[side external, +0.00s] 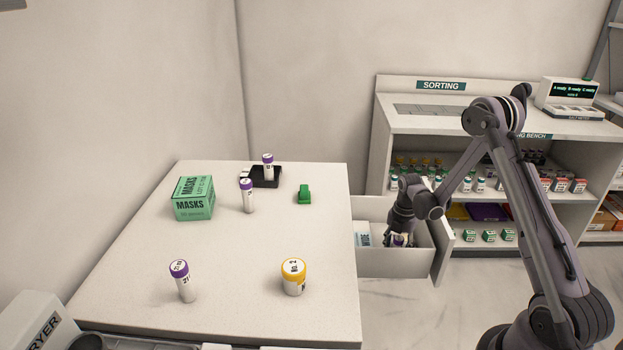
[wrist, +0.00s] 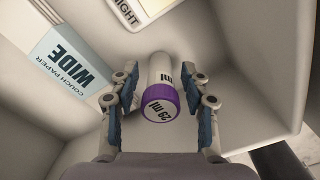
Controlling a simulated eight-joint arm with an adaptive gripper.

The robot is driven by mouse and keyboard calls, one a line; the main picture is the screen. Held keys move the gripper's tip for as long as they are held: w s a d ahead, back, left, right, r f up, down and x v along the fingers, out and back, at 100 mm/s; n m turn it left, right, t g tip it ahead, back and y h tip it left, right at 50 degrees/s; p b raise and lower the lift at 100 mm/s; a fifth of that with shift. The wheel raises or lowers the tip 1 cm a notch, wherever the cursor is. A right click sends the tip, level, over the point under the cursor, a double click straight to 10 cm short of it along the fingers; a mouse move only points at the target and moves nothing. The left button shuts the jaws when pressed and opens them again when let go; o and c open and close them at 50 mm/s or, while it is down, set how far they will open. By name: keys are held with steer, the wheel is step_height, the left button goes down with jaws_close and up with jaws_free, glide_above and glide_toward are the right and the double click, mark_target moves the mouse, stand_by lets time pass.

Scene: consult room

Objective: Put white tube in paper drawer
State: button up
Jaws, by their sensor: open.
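In the wrist view a white tube (wrist: 159,70) with a purple cap lies inside the paper drawer (wrist: 80,151). My gripper (wrist: 163,77) is open, with one finger on each side of the tube; I cannot tell whether they touch it. In the side view my gripper (side external: 399,241) reaches down into the open drawer (side external: 392,264), and a purple cap shows at its fingers. Three more white tubes with purple caps stand on the table: one at the front left (side external: 184,282), one near the middle (side external: 248,197), one at the back on a black tray (side external: 267,168).
A couch paper box (wrist: 66,62) lies left of the tube in the drawer. The table (side external: 230,250) also holds a green masks box (side external: 194,198), a yellow-capped jar (side external: 293,278) and a green object (side external: 304,195). The sorting shelf (side external: 400,210) stands behind the drawer.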

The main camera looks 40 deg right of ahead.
step_height(320, 180, up, 11)
steer(key=shift+f, duration=0.15)
steer(key=a+r+m+t, duration=0.2)
steer(key=a+r+m, duration=0.3)
steer(key=a+r, duration=0.25)
steer(key=s+a+r+m+t, duration=0.2)
steer(key=s+a+r+m, duration=0.2)
steer(key=a+m, duration=0.3)
steer(key=s+a+r+m+t, duration=0.3)
steer(key=s+a+r+m, duration=0.2)
steer(key=a+m, duration=0.3)
steer(key=shift+s+a, duration=0.4)
steer(key=shift+s, duration=0.1)
